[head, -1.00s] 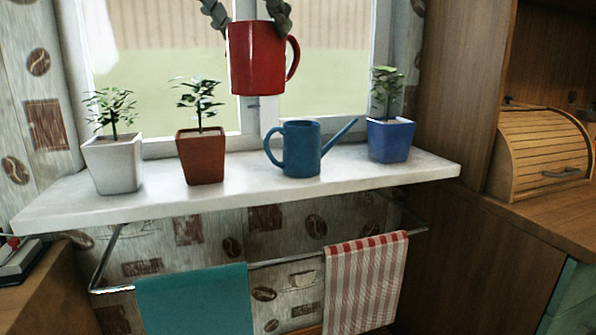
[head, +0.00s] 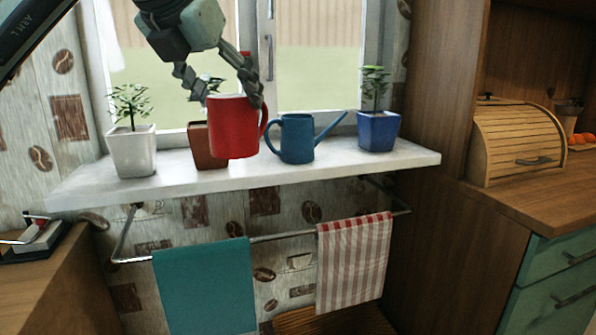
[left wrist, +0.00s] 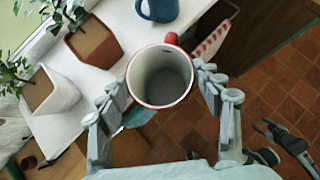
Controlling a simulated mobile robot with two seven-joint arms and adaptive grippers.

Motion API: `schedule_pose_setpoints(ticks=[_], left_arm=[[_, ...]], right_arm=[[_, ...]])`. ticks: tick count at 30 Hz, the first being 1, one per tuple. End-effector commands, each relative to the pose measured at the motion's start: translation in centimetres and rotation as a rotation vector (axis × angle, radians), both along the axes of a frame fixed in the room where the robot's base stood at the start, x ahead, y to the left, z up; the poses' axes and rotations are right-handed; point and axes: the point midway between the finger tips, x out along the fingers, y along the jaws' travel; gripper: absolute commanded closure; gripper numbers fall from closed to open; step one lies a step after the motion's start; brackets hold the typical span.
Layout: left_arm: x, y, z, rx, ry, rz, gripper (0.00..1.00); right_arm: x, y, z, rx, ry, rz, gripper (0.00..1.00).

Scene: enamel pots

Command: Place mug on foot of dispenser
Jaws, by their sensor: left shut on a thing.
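A red mug (head: 232,128) hangs upright in my left gripper (head: 222,92), in front of the windowsill in the head view. In the left wrist view the mug (left wrist: 161,78) is seen from above, with a pale, empty inside and its red handle pointing away from the gripper. The fingers of the left gripper (left wrist: 162,100) are on either side of it, shut on the mug. I see no dispenser in these frames. My right gripper is not in the head view; a dark gripper-like part at the lower right of the left wrist view is unclear.
The white windowsill (head: 85,187) holds a white pot (head: 132,152), a brown pot (head: 203,150), a blue watering can (head: 297,140) and a blue pot (head: 378,132). Below hang a teal towel (head: 205,285) and a striped towel (head: 352,262). A wooden bread box (head: 515,145) stands on the right counter.

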Motion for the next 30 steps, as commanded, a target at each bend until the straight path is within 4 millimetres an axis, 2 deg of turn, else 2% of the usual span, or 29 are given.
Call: schedule_pose_setpoints(ticks=[1, 4, 6, 9, 12, 18, 30], left_arm=[[0.3, 1.1, -2.4, 0.003, 0.009, 0.037, 0.94], [0.3, 3.1, -7.3, 0.008, 0.012, 0.115, 0.94], [-0.2, 4.4, -10.7, 0.010, 0.009, 0.169, 0.94], [-1.3, 6.0, -14.5, 0.012, 0.001, 0.228, 0.94], [-2.5, 6.9, -17.2, 0.013, -0.007, 0.265, 0.94], [-3.9, 7.7, -19.5, 0.009, -0.015, 0.299, 0.94], [-4.0, 7.6, -19.7, 0.007, -0.016, 0.300, 0.94]], right_arm=[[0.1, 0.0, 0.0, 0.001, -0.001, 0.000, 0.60], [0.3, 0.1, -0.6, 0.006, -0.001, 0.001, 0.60], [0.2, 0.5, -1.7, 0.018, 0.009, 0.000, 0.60], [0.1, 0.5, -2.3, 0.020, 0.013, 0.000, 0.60], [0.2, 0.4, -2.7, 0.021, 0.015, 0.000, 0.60], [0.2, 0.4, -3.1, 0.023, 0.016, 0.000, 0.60], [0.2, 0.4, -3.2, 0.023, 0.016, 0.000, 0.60]])
